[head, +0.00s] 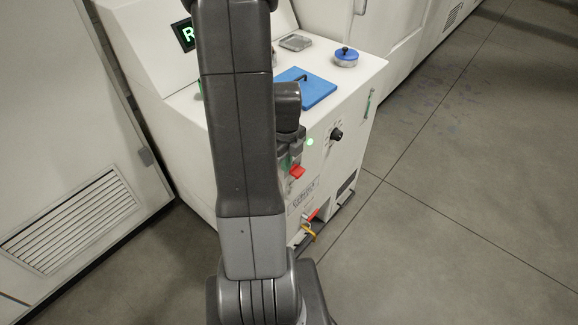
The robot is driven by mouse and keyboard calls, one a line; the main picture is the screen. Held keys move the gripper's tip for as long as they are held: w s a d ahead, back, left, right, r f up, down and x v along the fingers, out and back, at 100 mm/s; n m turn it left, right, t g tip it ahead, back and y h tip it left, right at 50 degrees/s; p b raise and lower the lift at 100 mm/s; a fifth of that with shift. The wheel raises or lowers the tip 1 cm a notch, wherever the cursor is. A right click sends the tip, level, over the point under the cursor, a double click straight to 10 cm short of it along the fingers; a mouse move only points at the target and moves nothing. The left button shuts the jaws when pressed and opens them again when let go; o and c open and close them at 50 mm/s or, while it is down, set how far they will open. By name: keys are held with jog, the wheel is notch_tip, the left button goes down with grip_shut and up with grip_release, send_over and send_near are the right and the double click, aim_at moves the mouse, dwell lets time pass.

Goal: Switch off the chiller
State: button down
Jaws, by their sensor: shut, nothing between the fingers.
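The chiller looks to be the white cabinet (350,155) beyond my arm; I cannot read its label plate (303,198) clearly. Its front has a black rotary knob (336,135), a lit green lamp (310,142) and a red switch or lever (297,172). My gripper (289,160) is at the front face, left of the lamp and close to the red part. It is shut and holds nothing. My arm hides part of it and the left of the front, and I cannot tell whether it touches the red part.
On top lie a blue lid or pad with a handle (312,92), a round blue-capped jar (346,57) and a grey dish (295,42). A red-handled valve (312,214) and yellow hose (312,232) are low in front. A vented white cabinet (120,165) stands left. The floor (450,190) at right is clear.

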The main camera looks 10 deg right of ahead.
jog(key=shift+s+a+r, duration=0.25)
jog(key=shift+a+r, duration=0.05)
jog(key=shift+r, duration=0.5)
jog(key=shift+s+a+r, duration=0.25)
jog(key=shift+a+r, duration=0.1)
jog(key=shift+r, duration=0.5)
jog(key=shift+s+a+r, duration=0.25)
jog(key=shift+a+r, duration=0.05)
jog(key=shift+r, duration=0.5)
